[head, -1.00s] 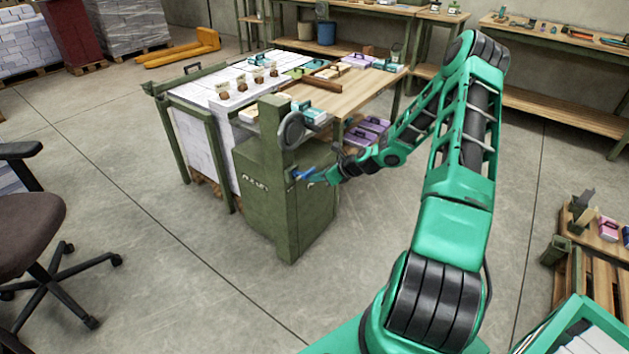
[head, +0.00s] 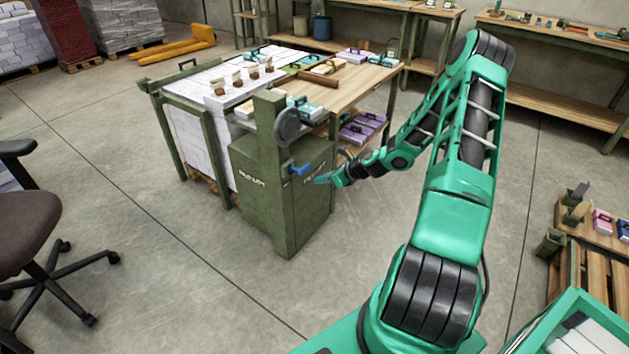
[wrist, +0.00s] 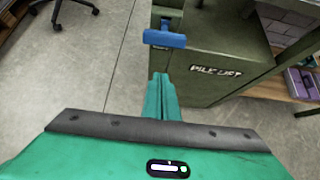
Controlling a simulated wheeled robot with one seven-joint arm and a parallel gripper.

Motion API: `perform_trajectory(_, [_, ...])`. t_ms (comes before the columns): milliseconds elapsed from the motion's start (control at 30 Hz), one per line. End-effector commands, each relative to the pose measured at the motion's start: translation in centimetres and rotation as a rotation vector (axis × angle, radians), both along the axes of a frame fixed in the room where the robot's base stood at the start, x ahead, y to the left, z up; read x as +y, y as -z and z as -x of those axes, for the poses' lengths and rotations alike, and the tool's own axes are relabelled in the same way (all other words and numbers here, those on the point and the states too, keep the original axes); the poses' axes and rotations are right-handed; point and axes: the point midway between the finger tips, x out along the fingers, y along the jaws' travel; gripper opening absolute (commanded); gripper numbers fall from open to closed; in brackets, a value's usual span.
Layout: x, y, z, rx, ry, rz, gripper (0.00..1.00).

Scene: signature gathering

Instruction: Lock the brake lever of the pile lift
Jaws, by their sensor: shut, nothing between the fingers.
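The pile lift is a dark green cabinet (head: 268,200) with an upright post and a grey disc, at the front corner of the table. Its blue brake lever (head: 301,168) sticks out on the side facing my arm. In the wrist view the lever (wrist: 165,39) is a blue crossbar ahead of my fingers, on the green post. My gripper (head: 322,180) is shut and empty, just right of the lever and slightly lower in the head view. In the wrist view its fingertips (wrist: 160,77) point toward the lever, with a visible gap between.
A table (head: 360,82) with paper stacks, stamps and coloured boxes stands behind the lift. An office chair (head: 28,230) is at the left. A pallet (head: 580,270) with small items is at the right. The floor in front of the lift is clear.

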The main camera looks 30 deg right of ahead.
Motion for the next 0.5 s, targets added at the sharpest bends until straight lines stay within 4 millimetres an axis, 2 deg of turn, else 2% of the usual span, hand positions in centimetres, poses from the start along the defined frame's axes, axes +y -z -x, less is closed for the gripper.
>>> perform_trajectory(300, [-1.1,-3.7,3.3,0.001,-0.002,0.001,0.0])
perform_trajectory(500, [-1.5,-4.7,4.3,0.001,-0.004,0.0,0.0])
